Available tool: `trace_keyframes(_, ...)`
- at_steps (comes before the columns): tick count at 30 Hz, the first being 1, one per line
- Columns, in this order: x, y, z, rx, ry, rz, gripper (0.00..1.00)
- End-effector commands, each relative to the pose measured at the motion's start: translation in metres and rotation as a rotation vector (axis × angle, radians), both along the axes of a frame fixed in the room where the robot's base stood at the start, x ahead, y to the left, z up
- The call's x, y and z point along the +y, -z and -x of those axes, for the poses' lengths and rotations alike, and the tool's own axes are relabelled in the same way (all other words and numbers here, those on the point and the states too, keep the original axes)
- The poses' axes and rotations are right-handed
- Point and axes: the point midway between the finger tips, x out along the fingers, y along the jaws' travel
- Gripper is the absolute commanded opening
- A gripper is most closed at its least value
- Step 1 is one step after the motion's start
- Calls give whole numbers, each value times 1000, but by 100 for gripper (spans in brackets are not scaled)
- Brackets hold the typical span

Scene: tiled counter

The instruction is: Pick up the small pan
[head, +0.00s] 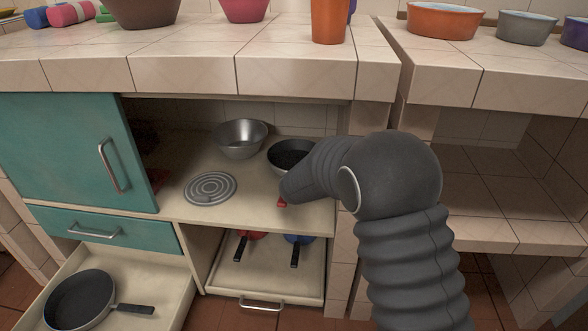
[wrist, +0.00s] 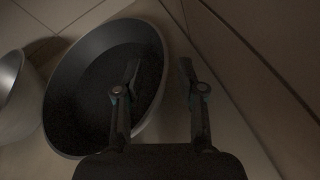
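A dark-lined pan with a pale rim (head: 288,152) sits on the cabinet shelf in the head view, partly hidden by my arm. In the wrist view the pan (wrist: 85,95) fills the left and middle. My gripper (wrist: 158,70) is open, its two fingers apart. Its left finger shows over the pan's inside and its right finger outside the rim, on the right side. I cannot tell whether either finger touches the pan. In the head view my gripper is hidden behind my arm. The pan's handle is not clearly seen.
A metal bowl (head: 240,138) stands left of the pan, close beside it. A grey ringed disc (head: 210,188) lies on the shelf. A larger pan (head: 80,298) lies in the open lower-left drawer. Red (head: 247,237) and blue (head: 298,240) pans lie in another drawer. The counter hangs above.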

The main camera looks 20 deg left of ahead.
Motion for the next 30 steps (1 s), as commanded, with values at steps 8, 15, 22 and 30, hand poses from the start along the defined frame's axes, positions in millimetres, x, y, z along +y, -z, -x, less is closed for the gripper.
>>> trace_keyframes(8,0,0,0,0,0,0,0)
trace_keyframes(15,0,0,0,-1,0,0,0)
trace_keyframes(22,0,-5,0,0,0,0,0)
trace_keyframes(30,0,-51,0,-4,2,-5,0)
